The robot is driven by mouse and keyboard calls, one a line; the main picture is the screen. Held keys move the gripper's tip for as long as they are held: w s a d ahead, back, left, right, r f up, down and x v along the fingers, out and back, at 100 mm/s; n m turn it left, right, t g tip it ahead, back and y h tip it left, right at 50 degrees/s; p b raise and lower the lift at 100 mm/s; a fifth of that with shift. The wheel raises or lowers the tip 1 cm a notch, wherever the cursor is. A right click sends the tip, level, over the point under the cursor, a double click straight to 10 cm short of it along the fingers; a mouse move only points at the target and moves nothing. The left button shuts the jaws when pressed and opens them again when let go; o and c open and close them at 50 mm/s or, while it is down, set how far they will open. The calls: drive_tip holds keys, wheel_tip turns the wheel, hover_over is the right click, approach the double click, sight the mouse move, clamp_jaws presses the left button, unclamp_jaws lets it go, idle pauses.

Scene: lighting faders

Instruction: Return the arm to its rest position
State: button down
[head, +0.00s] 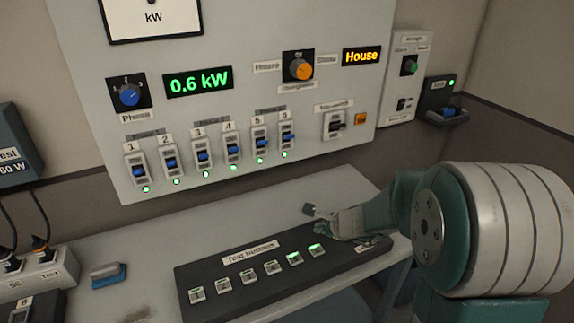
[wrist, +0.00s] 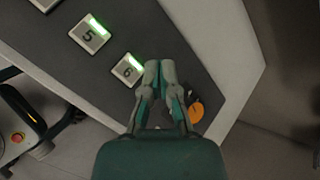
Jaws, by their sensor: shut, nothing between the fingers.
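My gripper (head: 312,211) is in front of the wall panel, over the right part of the black test-button strip (head: 222,303). In the wrist view my gripper (wrist: 159,66) is shut and empty, its two fingertips together beside button 6 (wrist: 127,69). Button 5 (wrist: 90,33) is further up and left, and both buttons have a green lit edge. I cannot tell whether the fingertips touch the strip. My green and white arm reaches in from the right in the head view.
The strip lies on a grey bench (head: 150,240). A blue-grey block (head: 108,274) and a socket box (head: 45,270) with cables stand at left.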

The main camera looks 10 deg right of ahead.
drive_tip(key=s+a+r+n+g, duration=0.1)
drive_tip(key=s+a+r+n, duration=0.2)
drive_tip(key=s+r+n, duration=0.35)
drive_tip(key=s+a+r+n+g, duration=0.1)
drive_tip(key=s+a+r+n, duration=0.2)
drive_tip(key=s+r+n, duration=0.3)
drive_tip(key=s+d+r+n+h, duration=0.1)
drive_tip(key=s+d+n+h, duration=0.1)
drive_tip(key=s+n, duration=0.2)
drive_tip(key=s+d+n+h, duration=0.2)
drive_tip(key=s+d+n, duration=0.1)
drive_tip(key=s, duration=0.7)
drive_tip(key=shift+s+d+r+n+h, duration=0.3)
drive_tip(key=shift+s+r+n, duration=0.1)
drive_tip(key=shift+n, duration=0.35)
